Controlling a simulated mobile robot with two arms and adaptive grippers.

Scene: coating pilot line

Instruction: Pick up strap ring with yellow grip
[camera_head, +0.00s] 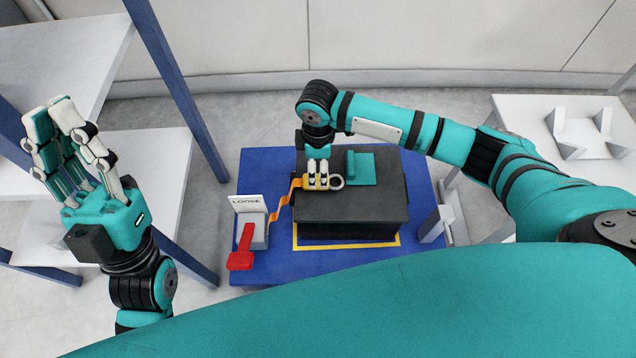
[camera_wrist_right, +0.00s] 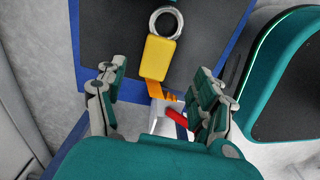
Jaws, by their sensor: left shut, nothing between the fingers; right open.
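The strap ring is a pale metal ring (camera_head: 337,182) with a yellow grip (camera_wrist_right: 159,57) and an orange strap (camera_head: 281,206). It lies on top of a dark grey box (camera_head: 380,206). The strap runs left off the box to a holder labelled LOOSE. My right gripper (camera_head: 318,180) is over the yellow grip, pointing down. In the right wrist view its fingers (camera_wrist_right: 158,95) are apart, with the grip between and beyond them; contact is not visible. My left gripper (camera_head: 55,110) is raised at the left, shut and empty, away from the box.
The box stands on a blue table (camera_head: 265,170) with a yellow outline around it. A teal block (camera_head: 361,168) is on the box beside the ring. The LOOSE holder (camera_head: 252,222) has a red lever (camera_head: 242,250). White shelves (camera_head: 60,60) with blue posts stand left; a white table (camera_head: 540,105) is right.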

